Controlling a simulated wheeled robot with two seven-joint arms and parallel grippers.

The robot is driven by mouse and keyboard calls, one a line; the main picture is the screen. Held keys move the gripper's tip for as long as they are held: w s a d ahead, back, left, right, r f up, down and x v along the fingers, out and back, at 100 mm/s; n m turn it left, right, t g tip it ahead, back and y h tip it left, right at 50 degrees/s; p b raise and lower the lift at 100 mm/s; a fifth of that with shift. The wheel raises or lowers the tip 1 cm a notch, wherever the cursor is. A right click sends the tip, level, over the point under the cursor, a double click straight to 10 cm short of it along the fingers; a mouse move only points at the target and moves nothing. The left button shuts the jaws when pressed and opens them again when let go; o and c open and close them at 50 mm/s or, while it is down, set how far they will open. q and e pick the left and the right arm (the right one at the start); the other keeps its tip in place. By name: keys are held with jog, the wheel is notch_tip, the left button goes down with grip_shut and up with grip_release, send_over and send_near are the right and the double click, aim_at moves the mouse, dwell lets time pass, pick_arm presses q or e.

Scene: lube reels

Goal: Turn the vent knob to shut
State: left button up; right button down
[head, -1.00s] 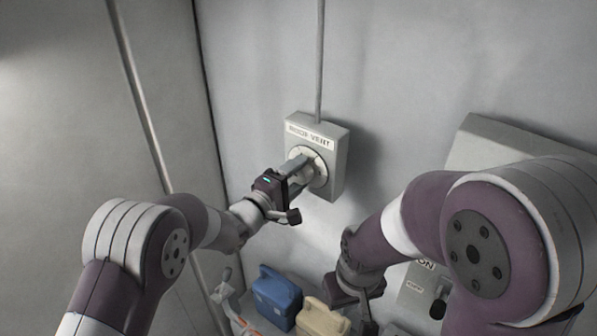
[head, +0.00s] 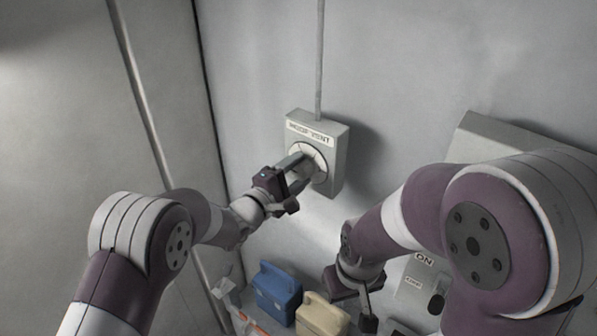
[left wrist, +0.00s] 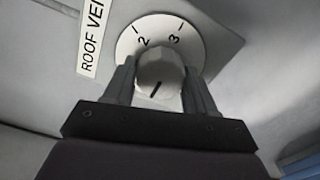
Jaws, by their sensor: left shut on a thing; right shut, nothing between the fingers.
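The vent box (head: 331,185) is a grey box on the wall with a "ROOF VENT" label and a round white dial (head: 323,162). In the left wrist view the dial (left wrist: 133,42) shows the marks 2 and 3, and the light grey knob (left wrist: 160,70) has a dark pointer line toward the bottom of the picture. My left gripper (left wrist: 160,82) is shut on the knob, one finger on each side. In the head view my left gripper (head: 297,163) reaches the dial and hides most of the knob. My right gripper (head: 352,308) is shut and empty, low and right of the box.
A blue canister (head: 277,292) and a cream canister (head: 322,318) stand below the box. An orange item (head: 247,327) lies left of them. The wall around the vent box is clear.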

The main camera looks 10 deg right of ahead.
pick_arm(q)
jog(key=o, duration=1)
jog(key=shift+w+a+r, duration=0.1)
jog(key=shift+w+a, duration=0.05)
jog(key=shift+a, duration=0.3)
jog(key=shift+f, duration=0.2)
jog(key=b+v, duration=0.2)
jog(key=v, duration=0.1)
jog(key=b+v, duration=0.1)
jog(key=shift+s+a+f, duration=0.25)
jog(key=shift+s, duration=0.1)
jog(key=b, duration=0.2)
send_near(294, 173)
jog(key=v, duration=0.3)
jog(key=shift+s+r, duration=0.1)
jog(key=shift+r, duration=0.2)
pick_arm(e)
notch_tip(294, 173, down, 5)
jog(key=shift+a, duration=0.15)
pick_arm(q)
jog(key=shift+a, duration=0.15)
pick_arm(e)
jog(key=shift+a, duration=0.1)
